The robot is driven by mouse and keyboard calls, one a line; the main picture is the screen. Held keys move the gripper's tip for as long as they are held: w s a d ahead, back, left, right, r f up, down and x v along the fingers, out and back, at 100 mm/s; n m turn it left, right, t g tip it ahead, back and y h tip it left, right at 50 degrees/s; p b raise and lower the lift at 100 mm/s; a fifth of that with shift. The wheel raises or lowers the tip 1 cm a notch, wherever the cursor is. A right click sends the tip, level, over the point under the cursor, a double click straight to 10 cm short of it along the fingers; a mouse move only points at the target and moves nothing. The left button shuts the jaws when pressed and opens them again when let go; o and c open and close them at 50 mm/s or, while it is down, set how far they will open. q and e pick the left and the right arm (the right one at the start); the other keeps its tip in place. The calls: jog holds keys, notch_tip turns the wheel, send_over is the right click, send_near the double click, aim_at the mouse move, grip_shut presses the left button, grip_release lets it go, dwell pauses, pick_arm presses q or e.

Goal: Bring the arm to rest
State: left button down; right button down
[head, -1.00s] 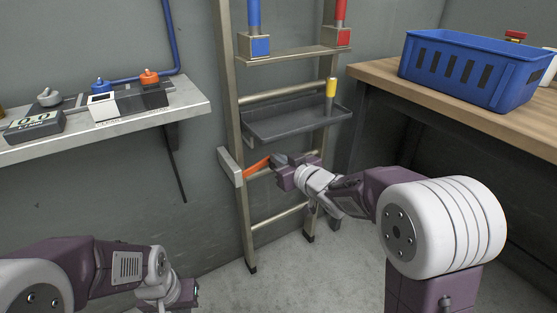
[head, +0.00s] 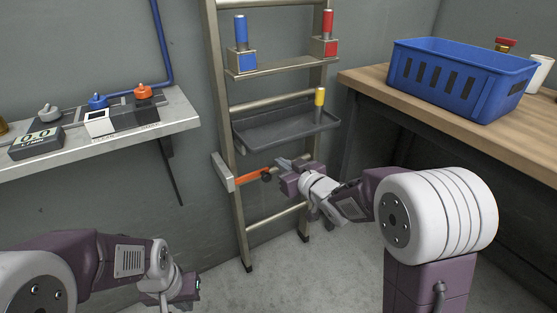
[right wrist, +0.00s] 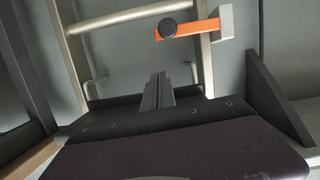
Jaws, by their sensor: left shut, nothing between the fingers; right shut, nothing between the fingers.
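My right gripper (head: 281,164) is shut and empty in front of the metal ladder rack (head: 224,122), at the level of an orange bar (head: 252,177) with a dark round knob (head: 266,175). In the right wrist view, the shut fingers (right wrist: 158,88) point toward the rack, and the orange bar (right wrist: 199,30) and knob (right wrist: 168,28) are ahead of them and apart from them. My left gripper (head: 192,287) is low at the bottom left of the head view, away from everything; it is shut and its fingertips are hard to make out.
A grey tray (head: 262,135) with a yellow-topped cylinder (head: 319,102) and a shelf with blue (head: 241,32) and red (head: 327,24) cylinders sit on the rack. A wall shelf (head: 180,113) is left. A blue crate (head: 455,75) stands on the wooden bench (head: 375,78) at right.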

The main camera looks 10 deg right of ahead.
jog(key=p+v, duration=0.2)
jog(key=v, duration=0.4)
jog(key=shift+s+d, duration=0.25)
jog(key=shift+s, duration=0.05)
jog(key=shift+a, duration=0.1)
jog(key=s+d+f+m+g+h, duration=0.2)
jog(key=s+d+f+g+h, duration=0.1)
jog(key=s+f, duration=0.25)
jog(key=s+d+f+m+g+h, duration=0.2)
jog(key=s+d+f+g, duration=0.15)
jog(key=f, duration=0.35)
jog(key=s+f+m+g, duration=0.1)
jog(key=s+f+g, duration=0.3)
jog(key=s+g, duration=0.55)
notch_tip(320, 180, up, 38)
jog(key=s+t+p, duration=0.2)
jog(key=t+p, duration=0.1)
jog(key=p, duration=3.5)
jog(key=shift+s+a, duration=0.3)
